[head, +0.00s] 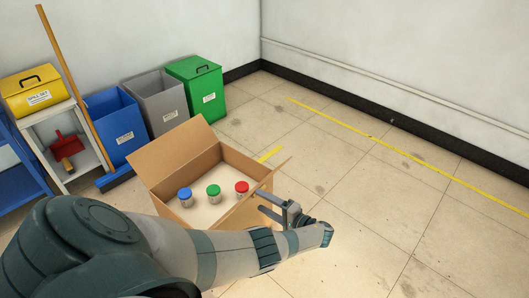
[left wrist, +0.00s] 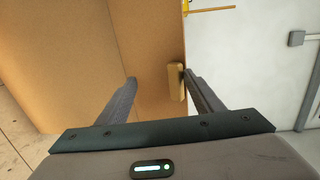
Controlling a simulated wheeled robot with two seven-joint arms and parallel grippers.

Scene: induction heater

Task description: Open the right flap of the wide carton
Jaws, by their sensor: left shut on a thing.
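The wide carton (head: 236,163) stands open on the floor, partly hidden by my left arm. Its left flap (head: 168,152) is folded outward. Its right flap (head: 271,176) shows nearly edge-on, standing up and tilted outward at the right rim. My left gripper (head: 262,203) is at the right side of the carton, shut on the right flap. In the left wrist view the gripper (left wrist: 159,80) has brown cardboard between its fingers, with a small tan block (left wrist: 175,82) beside the right finger. My right gripper is not in view.
Jars with blue (head: 185,194), green (head: 213,190) and red (head: 242,187) lids stand inside the carton. Blue (head: 117,135), grey (head: 165,110) and green (head: 203,92) bins stand behind it, with a broom (head: 75,90) at the left. The floor to the right is clear.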

